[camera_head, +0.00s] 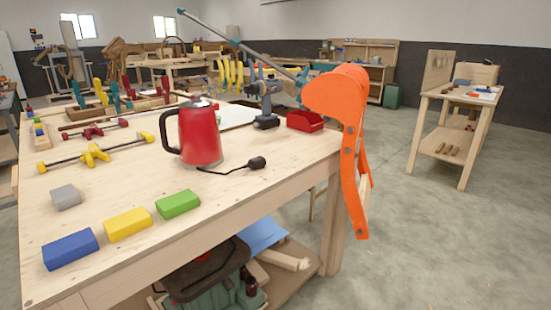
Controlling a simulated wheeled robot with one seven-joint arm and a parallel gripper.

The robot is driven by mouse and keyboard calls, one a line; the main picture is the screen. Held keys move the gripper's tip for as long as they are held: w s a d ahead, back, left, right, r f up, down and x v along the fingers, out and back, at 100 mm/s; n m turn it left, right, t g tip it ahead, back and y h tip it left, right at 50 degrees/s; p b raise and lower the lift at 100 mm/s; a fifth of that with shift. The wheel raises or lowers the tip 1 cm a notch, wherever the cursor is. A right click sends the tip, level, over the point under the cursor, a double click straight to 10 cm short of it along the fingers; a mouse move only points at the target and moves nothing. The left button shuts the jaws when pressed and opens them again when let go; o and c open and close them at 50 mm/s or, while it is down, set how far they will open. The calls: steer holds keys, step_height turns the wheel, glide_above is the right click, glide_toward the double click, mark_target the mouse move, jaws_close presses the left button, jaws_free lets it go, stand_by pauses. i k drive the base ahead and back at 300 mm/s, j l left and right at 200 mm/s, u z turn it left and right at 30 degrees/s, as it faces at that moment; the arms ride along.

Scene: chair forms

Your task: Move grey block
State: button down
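The grey block (65,197) lies on the wooden workbench (230,205) at its left side. It sits a little behind a blue block (70,249) and a yellow block (127,224). A green block (178,204) lies to the right of the yellow one. The grey block stands apart from the others, with bare bench around it. My gripper is not in view.
A red kettle (201,135) stands mid-bench, with a black cord end (256,163) beside it. Bar clamps (91,155), a drill (265,100) and a red bin (304,120) lie farther back. An orange curved piece (338,98) hangs at the bench's right end. Floor is open at right.

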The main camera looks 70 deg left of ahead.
mark_target(67, 197)
steer(key=i+u, duration=0.1)
steer(key=u, duration=0.4)
steer(key=i+u, duration=0.1)
steer(key=u, duration=0.4)
steer(key=l+u, duration=0.15)
steer(key=u, duration=2.25)
steer(key=l, duration=0.1)
